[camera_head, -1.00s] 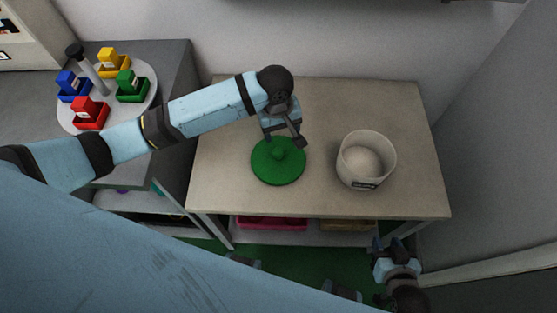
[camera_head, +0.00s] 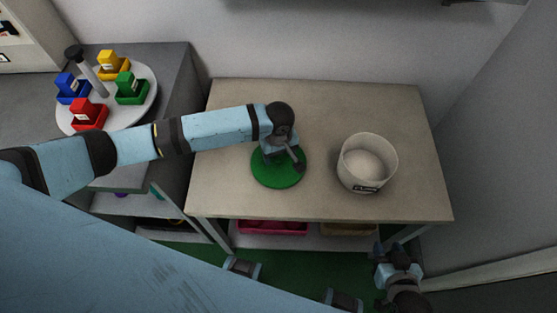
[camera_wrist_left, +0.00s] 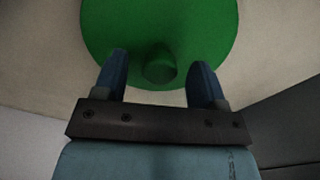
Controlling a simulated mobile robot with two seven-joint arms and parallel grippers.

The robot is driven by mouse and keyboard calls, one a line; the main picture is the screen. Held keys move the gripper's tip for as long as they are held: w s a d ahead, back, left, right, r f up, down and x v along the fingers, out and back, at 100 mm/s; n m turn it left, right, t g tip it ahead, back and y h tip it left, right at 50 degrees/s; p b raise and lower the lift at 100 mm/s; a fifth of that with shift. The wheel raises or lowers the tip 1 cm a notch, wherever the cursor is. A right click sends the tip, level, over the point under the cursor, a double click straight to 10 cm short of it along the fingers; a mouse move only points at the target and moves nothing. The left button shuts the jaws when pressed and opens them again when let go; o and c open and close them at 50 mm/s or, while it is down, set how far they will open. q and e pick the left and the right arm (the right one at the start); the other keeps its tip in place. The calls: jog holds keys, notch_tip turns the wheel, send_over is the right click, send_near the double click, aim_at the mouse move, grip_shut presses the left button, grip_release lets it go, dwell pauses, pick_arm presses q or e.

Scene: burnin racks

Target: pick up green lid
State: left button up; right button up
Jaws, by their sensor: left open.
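The green lid (camera_head: 270,180) is a round disc lying flat on the table; my left gripper hides part of it in the head view. In the left wrist view the lid (camera_wrist_left: 190,25) fills the upper middle, and its raised knob (camera_wrist_left: 160,66) stands between the two fingers. My left gripper (camera_wrist_left: 160,75) is open around the knob's sides, with a visible gap on each side. In the head view my left gripper (camera_head: 286,163) is over the lid. My right gripper (camera_head: 392,250) is at the lower right, in front of the table; its fingers are too small to judge.
A white round container (camera_head: 366,180) stands on the table to the right of the lid. A round tray (camera_head: 148,100) with several coloured blocks sits on the grey counter at left. The table (camera_head: 330,100) is clear at the back. A wall stands behind it.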

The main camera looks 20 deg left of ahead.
pick_arm(q)
notch_tip(320, 180, down, 2)
jog(key=shift+f, duration=0.1)
jog(key=c, duration=1)
